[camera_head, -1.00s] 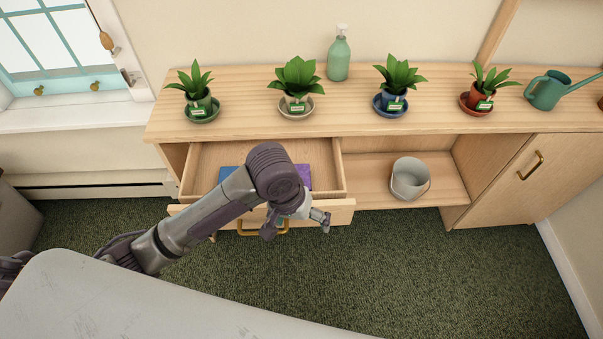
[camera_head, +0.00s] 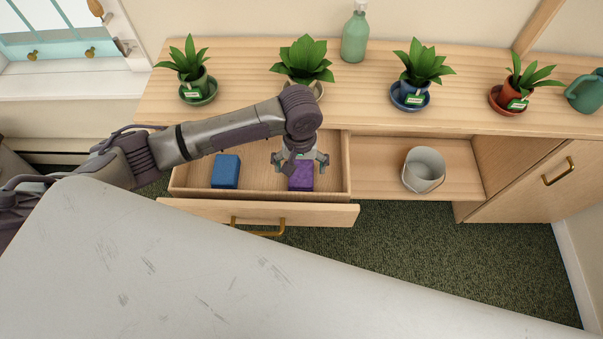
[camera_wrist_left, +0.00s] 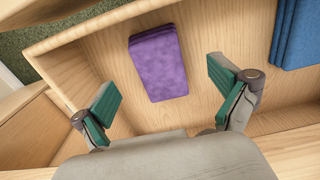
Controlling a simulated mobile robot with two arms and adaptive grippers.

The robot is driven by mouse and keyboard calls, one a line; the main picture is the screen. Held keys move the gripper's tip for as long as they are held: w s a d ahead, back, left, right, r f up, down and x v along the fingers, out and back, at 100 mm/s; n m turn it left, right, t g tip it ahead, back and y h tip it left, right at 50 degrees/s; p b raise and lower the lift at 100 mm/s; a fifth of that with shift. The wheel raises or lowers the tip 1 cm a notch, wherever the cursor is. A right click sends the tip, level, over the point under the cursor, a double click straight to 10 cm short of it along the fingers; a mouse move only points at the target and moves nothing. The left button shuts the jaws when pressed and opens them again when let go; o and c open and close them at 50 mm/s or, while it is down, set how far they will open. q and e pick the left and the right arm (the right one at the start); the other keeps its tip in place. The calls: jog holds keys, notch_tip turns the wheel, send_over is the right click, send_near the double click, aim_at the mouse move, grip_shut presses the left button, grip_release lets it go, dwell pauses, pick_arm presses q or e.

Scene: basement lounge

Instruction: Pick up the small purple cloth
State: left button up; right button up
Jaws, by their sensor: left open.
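The small purple cloth (camera_head: 301,178) is folded and lies flat in the right part of the open drawer (camera_head: 260,190). In the left wrist view the purple cloth (camera_wrist_left: 158,63) shows whole, beyond the gap between the fingers. My left gripper (camera_head: 302,163) points down over the drawer, above the cloth, and partly covers it in the head view. In the left wrist view its green-padded fingers (camera_wrist_left: 162,97) are spread wide with nothing between them. My right gripper is not in view.
A folded blue cloth (camera_head: 226,171) lies to the left in the same drawer. A grey bucket (camera_head: 424,168) stands on the open shelf to the right. Potted plants, including one in a blue pot (camera_head: 416,92), and a green spray bottle (camera_head: 355,36) stand on the cabinet top.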

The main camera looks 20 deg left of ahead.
aim_at(301, 178)
pick_arm(q)
jog(key=shift+s+f, duration=0.15)
jog(key=shift+f, duration=0.5)
notch_tip(301, 178, down, 4)
jog(key=shift+d+r, duration=0.15)
jog(key=shift+r, duration=0.05)
jog(key=shift+f, duration=0.3)
jog(key=shift+c, duration=0.2)
jog(key=c, duration=1.2)
notch_tip(301, 178, up, 10)
jog(key=shift+p, duration=0.3)
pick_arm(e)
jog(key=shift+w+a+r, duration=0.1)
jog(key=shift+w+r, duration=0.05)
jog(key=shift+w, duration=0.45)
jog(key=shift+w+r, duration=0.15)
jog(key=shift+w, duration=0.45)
